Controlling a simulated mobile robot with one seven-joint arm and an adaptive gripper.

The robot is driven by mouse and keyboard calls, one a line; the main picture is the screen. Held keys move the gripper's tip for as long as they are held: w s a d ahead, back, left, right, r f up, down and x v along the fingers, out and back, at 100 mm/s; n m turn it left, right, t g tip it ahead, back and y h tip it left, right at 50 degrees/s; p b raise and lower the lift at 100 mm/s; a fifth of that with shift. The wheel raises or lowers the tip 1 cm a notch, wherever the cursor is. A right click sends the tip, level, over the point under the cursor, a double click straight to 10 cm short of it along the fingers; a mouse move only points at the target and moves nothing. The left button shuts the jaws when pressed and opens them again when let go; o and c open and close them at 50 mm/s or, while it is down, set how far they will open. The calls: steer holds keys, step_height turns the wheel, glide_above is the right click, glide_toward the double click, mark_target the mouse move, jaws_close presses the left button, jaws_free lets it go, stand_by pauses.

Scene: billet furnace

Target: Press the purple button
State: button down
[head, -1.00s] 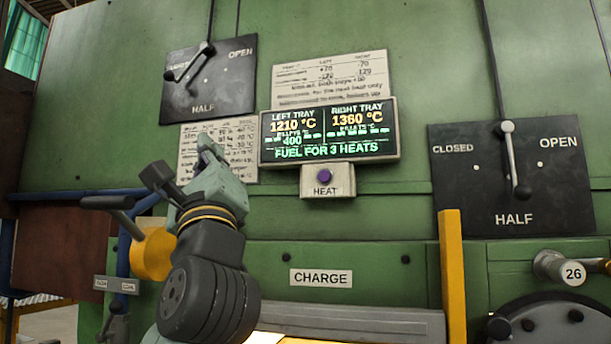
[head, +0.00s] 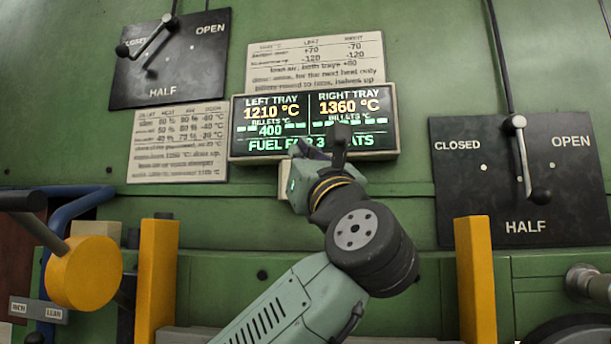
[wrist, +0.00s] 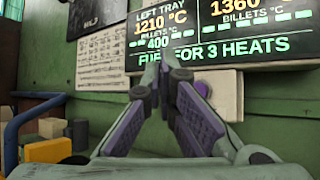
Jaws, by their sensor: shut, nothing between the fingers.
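The purple button (wrist: 203,88) shows in the wrist view just right of my fingertips, partly covered by my right finger. It sits on a pale box (wrist: 228,98) on the green wall, under the display. In the head view my gripper hides the button, and only the left edge of the pale box (head: 271,205) shows. My gripper (wrist: 166,68) is shut and empty, its fingertips close together in front of the panel; in the head view it is in front of the display's lower edge (head: 303,150). I cannot tell whether it touches anything.
The display (head: 320,120) reads left tray 1210 °C, right tray 1360 °C, and fuel for 3 heats. Lever plates stand at left (head: 170,60) and right (head: 520,180). Yellow posts (head: 157,280) (head: 475,280) stand below, and a yellow round-ended handle (head: 85,273) is at lower left.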

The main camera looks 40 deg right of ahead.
steer(key=w+d+p, duration=0.3)
steer(key=w+d, duration=0.2)
steer(key=d, duration=0.1)
steer(key=shift+w+d, duration=0.35)
stand_by(0.3)
steer(key=shift+w, duration=0.1)
stand_by(1.2)
steer(key=shift+w+d+p, duration=0.2)
steer(key=shift+d+p, duration=0.1)
steer(key=shift+p, duration=0.15)
steer(key=shift+w+d+p, duration=0.25)
steer(key=shift+d+p, duration=0.05)
steer(key=shift+d, duration=0.05)
stand_by(0.6)
steer(key=shift+a, duration=0.1)
steer(key=shift+s+a+b, duration=0.3)
steer(key=shift+s+a, duration=0.2)
steer(key=shift+a, duration=0.05)
